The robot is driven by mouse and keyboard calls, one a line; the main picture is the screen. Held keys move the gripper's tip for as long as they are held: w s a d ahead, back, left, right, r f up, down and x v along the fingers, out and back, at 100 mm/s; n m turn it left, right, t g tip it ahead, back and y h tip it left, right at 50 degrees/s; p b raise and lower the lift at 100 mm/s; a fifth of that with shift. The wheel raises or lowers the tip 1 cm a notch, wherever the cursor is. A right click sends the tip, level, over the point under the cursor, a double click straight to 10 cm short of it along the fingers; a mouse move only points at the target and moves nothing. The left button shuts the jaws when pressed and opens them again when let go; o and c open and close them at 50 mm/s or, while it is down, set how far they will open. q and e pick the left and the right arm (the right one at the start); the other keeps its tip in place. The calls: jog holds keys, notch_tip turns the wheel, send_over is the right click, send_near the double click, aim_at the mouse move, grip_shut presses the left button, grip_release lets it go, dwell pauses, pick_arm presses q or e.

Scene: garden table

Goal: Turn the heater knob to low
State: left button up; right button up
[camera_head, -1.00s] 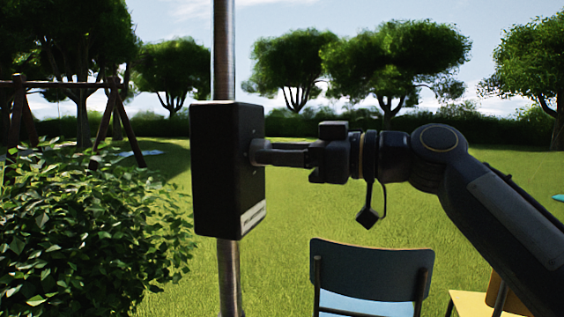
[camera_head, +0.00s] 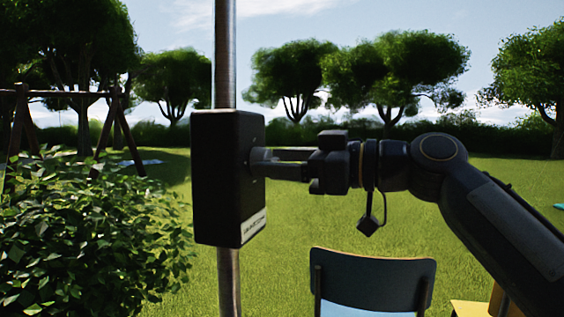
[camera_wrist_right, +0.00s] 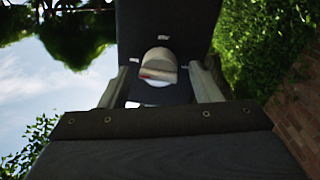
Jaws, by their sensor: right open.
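The heater's black control box (camera_head: 222,180) is fixed to a metal pole left of centre in the head view. A white label is low on its right face. In the right wrist view the round pale knob (camera_wrist_right: 159,65) shows on the dark box face (camera_wrist_right: 165,22), with small white marks around it. My right gripper (camera_head: 256,163) reaches the box's right face from the right. It is open, and in the wrist view its two fingers (camera_wrist_right: 160,85) stand on either side of the knob, with gaps visible. The knob is hidden in the head view. My left gripper is out of view.
The metal pole (camera_head: 226,60) runs up and down behind the box. A leafy bush (camera_head: 90,235) stands close on the left. A blue-backed chair (camera_head: 372,280) stands below my right arm, and a yellow seat (camera_head: 470,308) is at the bottom right. Open lawn lies behind.

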jog(key=v, duration=0.8)
jog(key=shift+b, duration=0.3)
jog(key=shift+f, duration=0.1)
